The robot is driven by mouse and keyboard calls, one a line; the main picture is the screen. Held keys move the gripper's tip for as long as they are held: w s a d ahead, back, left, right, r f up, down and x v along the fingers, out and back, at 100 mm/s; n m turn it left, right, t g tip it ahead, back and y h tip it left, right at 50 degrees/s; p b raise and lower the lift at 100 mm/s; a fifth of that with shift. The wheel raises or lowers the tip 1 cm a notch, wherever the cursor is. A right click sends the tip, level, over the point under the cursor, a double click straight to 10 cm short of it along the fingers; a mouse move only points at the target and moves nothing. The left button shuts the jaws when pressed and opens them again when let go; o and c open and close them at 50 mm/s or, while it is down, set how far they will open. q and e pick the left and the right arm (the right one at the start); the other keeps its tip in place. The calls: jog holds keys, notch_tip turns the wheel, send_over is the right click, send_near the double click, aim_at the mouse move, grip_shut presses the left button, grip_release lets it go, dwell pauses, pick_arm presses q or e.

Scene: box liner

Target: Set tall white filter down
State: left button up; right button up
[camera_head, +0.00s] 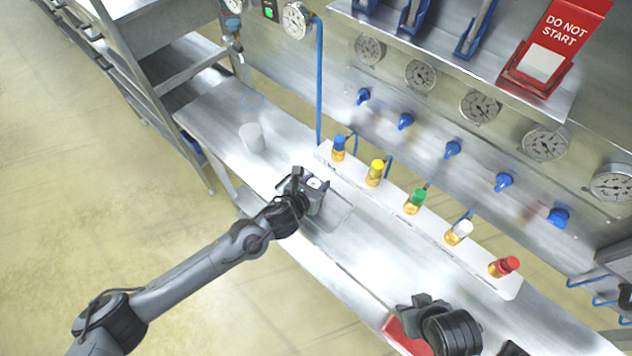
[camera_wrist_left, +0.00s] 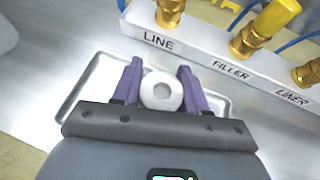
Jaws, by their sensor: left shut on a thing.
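The tall white filter (camera_wrist_left: 161,91) is a white cylinder seen from its top, with a small hole in the middle. My left gripper (camera_wrist_left: 158,88) is shut on it, one purple finger on each side. In the head view the filter's pale top (camera_head: 315,183) shows between the fingers of my left gripper (camera_head: 316,184). A shallow metal tray (camera_wrist_left: 88,82) lies under and around the gripper. Whether the filter's base touches the tray is hidden. My right gripper (camera_head: 424,306) is near the bench's front edge, its fingertips unclear.
A white cylinder (camera_head: 252,138) stands on the bench to the left. A white rail (camera_head: 397,210) with several coloured-cap valves, labelled LINE, FILLER and LINER, runs just behind the tray. A red object (camera_head: 403,338) lies beside my right gripper. Gauges and blue knobs line the back wall.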

pick_arm(q)
jog(key=shift+f, duration=0.25)
jog(key=o, duration=1)
jog(key=shift+r, duration=0.1)
jog(key=shift+r, duration=0.1)
jog(key=shift+r, duration=0.25)
jog(key=s+a+r+n, duration=0.2)
jog(key=s+r+n, duration=0.15)
jog(key=s, duration=0.35)
jog(key=s+a+r+n, duration=0.2)
jog(key=s+r+n, duration=0.1)
jog(key=s+n, duration=0.25)
jog(key=s+a+f+n+g+y, duration=0.2)
jog(key=s+a+n, duration=0.4)
jog(key=n, duration=0.4)
jog(key=s+a+f+n+g+y, duration=0.2)
jog(key=s+a+n, duration=0.4)
jog(key=n, duration=0.4)
jog(key=s+a+f+n+g+y, duration=0.1)
jog(key=s+a+f+n+g, duration=0.2)
jog(key=s+a+n, duration=0.4)
jog(key=shift+s+f+n+y+p, duration=0.2)
jog(key=shift+s+n, duration=0.15)
jog(key=shift+n, duration=0.65)
jog(key=shift+s+f+n+y+p, duration=0.1)
jog(key=shift+s+n+y+p, duration=0.15)
jog(key=shift+n, duration=0.75)
